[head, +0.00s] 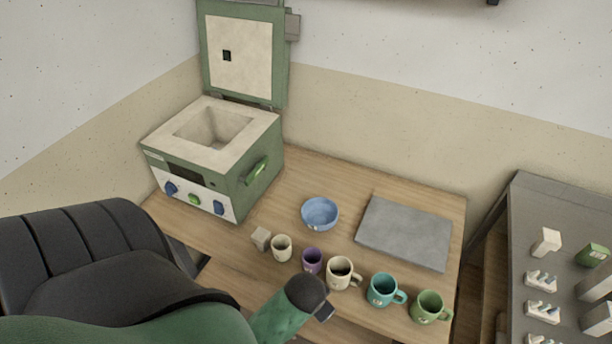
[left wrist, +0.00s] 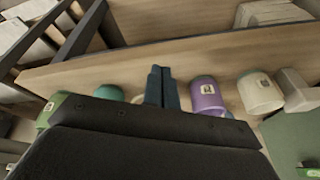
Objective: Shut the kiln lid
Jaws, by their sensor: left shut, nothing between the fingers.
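The green kiln (head: 240,183) stands at the back left of the wooden table. Its lid (head: 241,55) is open and stands nearly upright behind the body, with its pale inner face showing. The square chamber (head: 213,128) is uncovered and looks empty. A green handle (head: 257,169) is on the kiln's right side. My left gripper (head: 325,312) is at the front of the table by the mugs, well away from the kiln and lid. In the left wrist view its fingers (left wrist: 162,86) are together with nothing between them. My right gripper is not in view.
A row of cups, including a purple cup (head: 312,260), cream mug (head: 341,273), teal mug (head: 383,290) and green mug (head: 429,307), lines the front edge. A blue bowl (head: 320,213) and grey slab (head: 404,233) lie behind. A grey shelf (head: 520,225) stands right.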

